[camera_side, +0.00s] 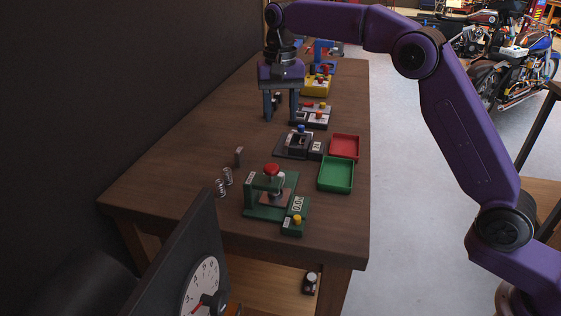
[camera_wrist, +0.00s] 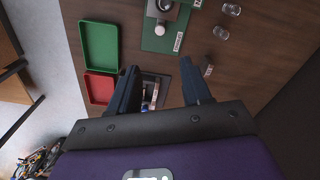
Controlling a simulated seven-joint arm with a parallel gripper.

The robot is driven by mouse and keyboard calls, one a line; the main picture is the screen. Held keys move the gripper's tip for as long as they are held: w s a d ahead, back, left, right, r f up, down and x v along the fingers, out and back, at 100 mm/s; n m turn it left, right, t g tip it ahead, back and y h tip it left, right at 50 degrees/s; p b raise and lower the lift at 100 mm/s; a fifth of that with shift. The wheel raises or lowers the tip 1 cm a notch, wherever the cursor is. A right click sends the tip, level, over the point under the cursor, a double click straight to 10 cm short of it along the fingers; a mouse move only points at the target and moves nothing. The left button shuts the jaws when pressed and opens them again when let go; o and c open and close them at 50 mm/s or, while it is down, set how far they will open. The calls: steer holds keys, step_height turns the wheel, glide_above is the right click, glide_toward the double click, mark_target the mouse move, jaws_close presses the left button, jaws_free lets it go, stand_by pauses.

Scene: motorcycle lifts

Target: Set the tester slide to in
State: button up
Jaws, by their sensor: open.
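My gripper (camera_side: 281,119) is open and empty above the table, at the far side of a dark device (camera_side: 284,145) with a blue knob (camera_side: 301,128) and a small labelled block (camera_side: 316,149). In the wrist view, my spread fingers (camera_wrist: 160,68) frame part of this device (camera_wrist: 155,78), and the gripper body hides the rest. A green fixture (camera_side: 262,211) with a red knob (camera_side: 271,169) and a numeric display stands nearer the side camera.
A red tray (camera_side: 345,138) and a green tray (camera_side: 351,176) lie along the table's right edge. A grey device (camera_side: 318,121) and a yellow one (camera_side: 318,90) stand farther back. The left tabletop (camera_side: 170,175) is clear.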

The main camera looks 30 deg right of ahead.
steer(key=m, duration=0.1)
glide_toward(281, 173)
step_height(281, 173, down, 9)
steer(key=shift+a+f, duration=0.1)
steer(key=shift+f, duration=0.05)
stand_by(0.5)
steer(key=shift+s, duration=0.1)
jaws_close()
